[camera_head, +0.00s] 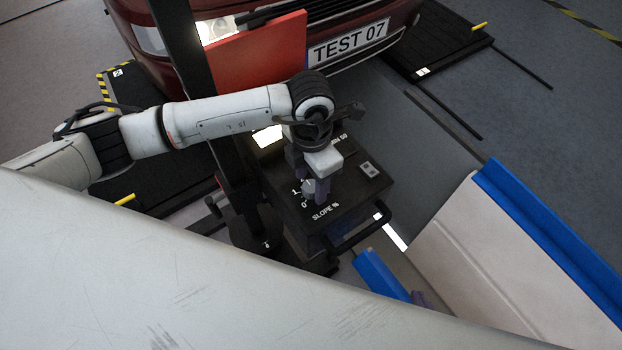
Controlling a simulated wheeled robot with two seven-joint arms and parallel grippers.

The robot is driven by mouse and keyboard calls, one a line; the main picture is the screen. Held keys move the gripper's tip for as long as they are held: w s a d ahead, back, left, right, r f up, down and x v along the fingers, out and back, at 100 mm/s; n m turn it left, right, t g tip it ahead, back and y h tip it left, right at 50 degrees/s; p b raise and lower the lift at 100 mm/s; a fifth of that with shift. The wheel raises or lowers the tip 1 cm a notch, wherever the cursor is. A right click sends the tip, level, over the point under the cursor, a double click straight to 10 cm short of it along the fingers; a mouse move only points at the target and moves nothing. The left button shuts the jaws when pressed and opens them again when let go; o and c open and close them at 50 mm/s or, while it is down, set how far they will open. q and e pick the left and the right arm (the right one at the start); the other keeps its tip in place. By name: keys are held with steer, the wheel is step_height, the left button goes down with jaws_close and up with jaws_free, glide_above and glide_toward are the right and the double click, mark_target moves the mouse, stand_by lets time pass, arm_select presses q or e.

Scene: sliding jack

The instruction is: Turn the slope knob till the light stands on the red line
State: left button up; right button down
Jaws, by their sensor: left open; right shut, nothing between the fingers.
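The slope knob (309,187) is a small grey knob on the top of a dark box (345,195), beside the marks 0 and 1 and the words "SLOPE %". My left gripper (310,181) reaches down over the knob with its purple fingers open around it; I cannot tell whether they touch it. A bright white patch (268,136) shows at the box's far left, partly behind my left arm. I cannot make out the red line or where the light stands against it. Only a purple fingertip of my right gripper (423,299) shows, low in the middle; the rest is hidden.
A red car (350,55) with plate "TEST 07" stands behind the box. A red panel (260,52) and a dark upright post (182,45) stand before it. The box has a black front handle (358,233). Blue-edged pale panels (505,255) lie at right.

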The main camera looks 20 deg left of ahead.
arm_select(q)
steer(key=shift+f, duration=0.35)
steer(key=c, duration=1.1)
steer(key=shift+o, duration=0.2)
